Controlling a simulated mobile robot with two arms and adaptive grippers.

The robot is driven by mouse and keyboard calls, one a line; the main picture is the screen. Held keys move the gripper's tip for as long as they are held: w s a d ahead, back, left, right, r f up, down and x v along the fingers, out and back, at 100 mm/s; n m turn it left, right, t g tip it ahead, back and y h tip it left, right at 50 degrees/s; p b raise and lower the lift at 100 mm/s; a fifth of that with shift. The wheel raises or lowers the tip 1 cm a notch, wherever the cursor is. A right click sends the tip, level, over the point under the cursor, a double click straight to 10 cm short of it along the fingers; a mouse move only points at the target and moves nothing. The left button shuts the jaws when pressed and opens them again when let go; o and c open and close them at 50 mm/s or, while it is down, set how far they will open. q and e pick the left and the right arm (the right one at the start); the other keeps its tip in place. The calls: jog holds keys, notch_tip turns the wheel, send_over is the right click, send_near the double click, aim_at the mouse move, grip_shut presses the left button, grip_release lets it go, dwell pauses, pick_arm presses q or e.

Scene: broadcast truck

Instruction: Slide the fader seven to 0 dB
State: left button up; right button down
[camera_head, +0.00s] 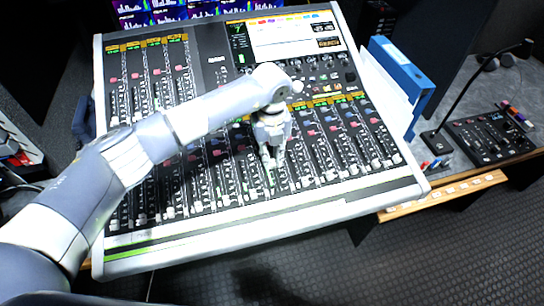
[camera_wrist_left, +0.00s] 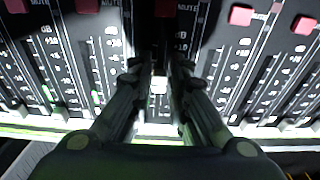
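The mixing console (camera_head: 190,237) fills the middle of the head view, with rows of fader strips along its front. My left gripper (camera_head: 270,160) points down over the front fader bank, near the console's middle. In the left wrist view, the gripper's two fingers (camera_wrist_left: 159,76) stand on either side of a pale fader cap (camera_wrist_left: 159,85). This cap sits farther up its track than the neighbouring caps. The fingertips are close to its sides, but I cannot tell whether they press on it.
A blue binder (camera_head: 403,70) stands right of the console. Neighbouring fader caps (camera_wrist_left: 85,112) sit close on both sides of my fingers. Monitors show behind the console.

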aim_at(272, 159)
pick_arm(q)
jog(key=shift+o, duration=0.8)
jog(key=shift+r, duration=0.15)
notch_tip(272, 159, up, 12)
